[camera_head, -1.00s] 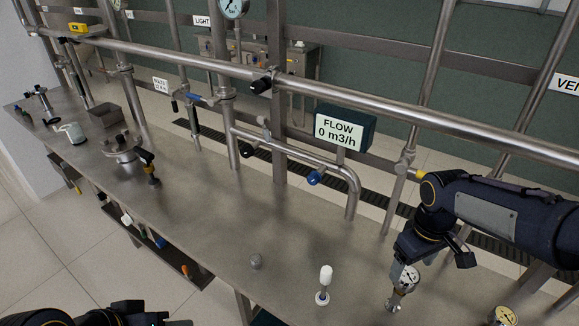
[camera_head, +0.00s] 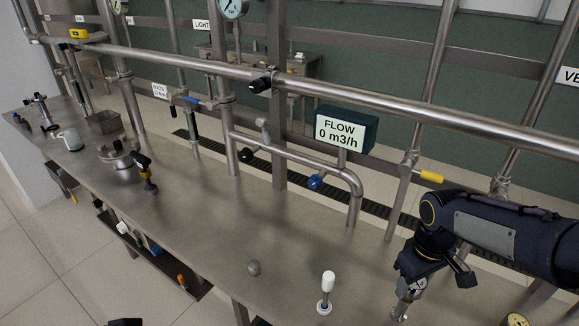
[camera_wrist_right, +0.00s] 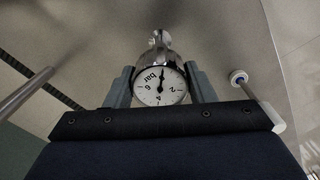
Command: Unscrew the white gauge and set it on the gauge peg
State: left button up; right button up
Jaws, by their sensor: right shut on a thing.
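The white gauge (camera_wrist_right: 160,84) is between the two fingers of my right gripper (camera_wrist_right: 160,88) in the right wrist view. Its dial, marked "bar", faces the camera, and a shiny metal fitting shows just beyond it. I cannot tell whether its thread is still engaged. In the head view my right gripper (camera_head: 408,288) points down at the lower right, and the gauge is mostly hidden by it. A white-topped post on a round base (camera_head: 327,284) stands upright left of the gripper, apart from it; it also shows in the right wrist view (camera_wrist_right: 238,78). Only a dark sliver of my left side (camera_head: 125,322) shows.
Another gauge (camera_head: 516,320) is cut by the bottom right edge.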

jog(key=shift+c, duration=0.9)
jog(key=shift+r+n, duration=0.1)
jog(key=shift+n, duration=1.5)
jog(key=shift+n+p, duration=0.55)
jog(key=shift+n, duration=1.05)
jog(key=shift+c, duration=0.5)
jog(key=shift+n+p, duration=0.3)
jog(key=shift+n, duration=1.3)
